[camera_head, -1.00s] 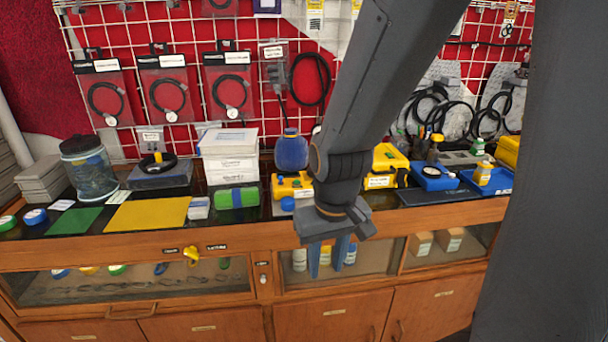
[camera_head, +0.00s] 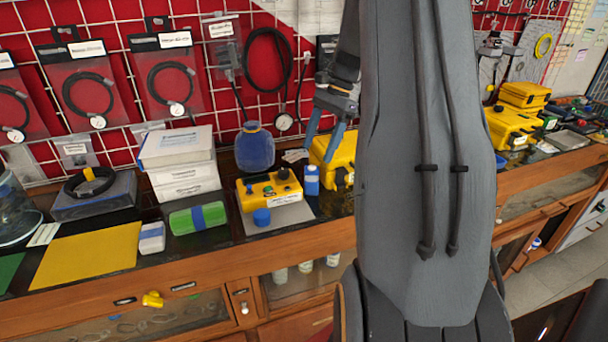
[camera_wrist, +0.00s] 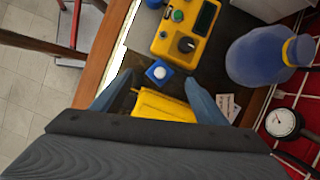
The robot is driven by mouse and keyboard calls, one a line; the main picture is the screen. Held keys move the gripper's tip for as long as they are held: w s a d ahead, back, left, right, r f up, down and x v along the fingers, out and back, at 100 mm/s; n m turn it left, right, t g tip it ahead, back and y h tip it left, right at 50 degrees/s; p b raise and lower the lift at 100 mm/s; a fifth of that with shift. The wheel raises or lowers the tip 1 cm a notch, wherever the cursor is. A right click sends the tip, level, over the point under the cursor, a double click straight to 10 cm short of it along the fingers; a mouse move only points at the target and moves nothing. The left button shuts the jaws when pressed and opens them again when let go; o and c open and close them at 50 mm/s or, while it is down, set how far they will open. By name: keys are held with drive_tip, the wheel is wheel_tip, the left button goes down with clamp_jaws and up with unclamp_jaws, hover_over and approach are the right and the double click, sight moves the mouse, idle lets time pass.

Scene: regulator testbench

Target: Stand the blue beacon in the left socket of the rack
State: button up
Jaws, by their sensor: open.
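A small blue block-like piece with a pale label (camera_head: 312,180) stands between the two yellow units in the head view. In the wrist view it shows from above as a blue square with a pale round top (camera_wrist: 158,72). A short blue round piece (camera_head: 262,216) sits in front of the left yellow unit. I cannot tell for certain which is the beacon. My gripper (camera_head: 322,150) is open and empty, pointing down above the labelled piece, which appears between the fingertips in the wrist view (camera_wrist: 159,80). I cannot make out the rack or its left socket; my arm hides part of the bench.
A yellow control box (camera_head: 270,190) and a yellow case (camera_head: 335,155) flank the labelled piece. A large blue jar (camera_head: 255,148) stands behind. White boxes (camera_head: 178,160) and a green roll (camera_head: 197,218) lie left. Cables and gauges hang on the wall grid.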

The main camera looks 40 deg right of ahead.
sight(312, 166)
drive_tip(key=shift+w+d+f, duration=0.1)
drive_tip(key=shift+f, duration=0.1)
drive_tip(key=shift+p+x, duration=1.65)
drive_tip(key=shift+x, duration=1.9)
drive_tip(key=shift+d, duration=0.1)
drive_tip(key=shift+c, duration=0.5)
drive_tip(key=c, duration=1.2)
drive_tip(key=shift+o, duration=0.2)
drive_tip(key=shift+r, duration=0.1)
